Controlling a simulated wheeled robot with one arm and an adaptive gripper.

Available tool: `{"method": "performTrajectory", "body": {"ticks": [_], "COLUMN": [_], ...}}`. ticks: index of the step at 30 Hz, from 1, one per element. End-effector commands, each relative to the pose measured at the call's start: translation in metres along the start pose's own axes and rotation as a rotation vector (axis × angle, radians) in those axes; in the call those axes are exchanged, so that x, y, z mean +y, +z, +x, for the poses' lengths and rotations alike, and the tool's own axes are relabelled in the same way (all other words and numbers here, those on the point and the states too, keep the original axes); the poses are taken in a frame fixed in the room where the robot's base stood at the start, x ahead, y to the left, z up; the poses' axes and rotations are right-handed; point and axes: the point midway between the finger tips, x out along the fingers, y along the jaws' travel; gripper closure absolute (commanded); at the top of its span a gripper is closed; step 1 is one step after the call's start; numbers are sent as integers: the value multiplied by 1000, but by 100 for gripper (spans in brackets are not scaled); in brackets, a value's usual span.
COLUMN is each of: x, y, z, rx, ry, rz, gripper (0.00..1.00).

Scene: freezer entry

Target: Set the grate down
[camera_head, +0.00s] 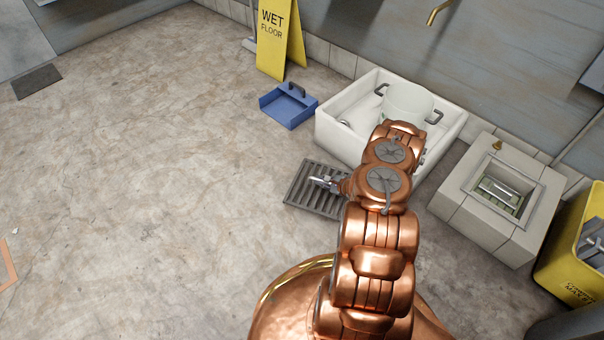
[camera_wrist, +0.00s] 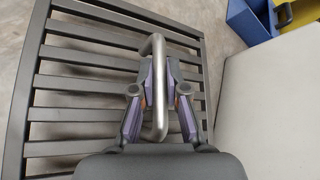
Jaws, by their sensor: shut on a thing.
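The grate (camera_head: 304,190) is a dark grey slatted panel in front of the white sink, left of my arm in the head view. It also fills much of the wrist view (camera_wrist: 90,68), with a bright metal handle (camera_wrist: 157,60) standing up from it. My gripper (camera_head: 326,182) is over the grate in the head view. In the wrist view my gripper (camera_wrist: 158,88) has its two fingers closed on the handle from both sides. My arm hides the grate's right part in the head view. I cannot tell whether the grate touches the floor.
A white sink (camera_head: 335,133) holding a white bucket (camera_head: 408,101) stands behind the grate. A blue dustpan (camera_head: 289,108) and a yellow wet-floor sign (camera_head: 272,40) are at back left. A tiled block with a recessed opening (camera_head: 470,215) is at right. Open floor lies left.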

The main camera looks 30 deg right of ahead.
Motion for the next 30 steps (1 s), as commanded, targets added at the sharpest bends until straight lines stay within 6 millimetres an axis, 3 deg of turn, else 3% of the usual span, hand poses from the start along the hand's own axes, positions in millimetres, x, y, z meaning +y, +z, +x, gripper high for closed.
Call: {"method": "performTrajectory", "body": {"ticks": [18,30], "x": [-35,-43], "y": [23,30], "z": [92,111], "rx": [-2,0], "ry": [-2,-1], "rz": [-2,0], "gripper": [100,100]}}
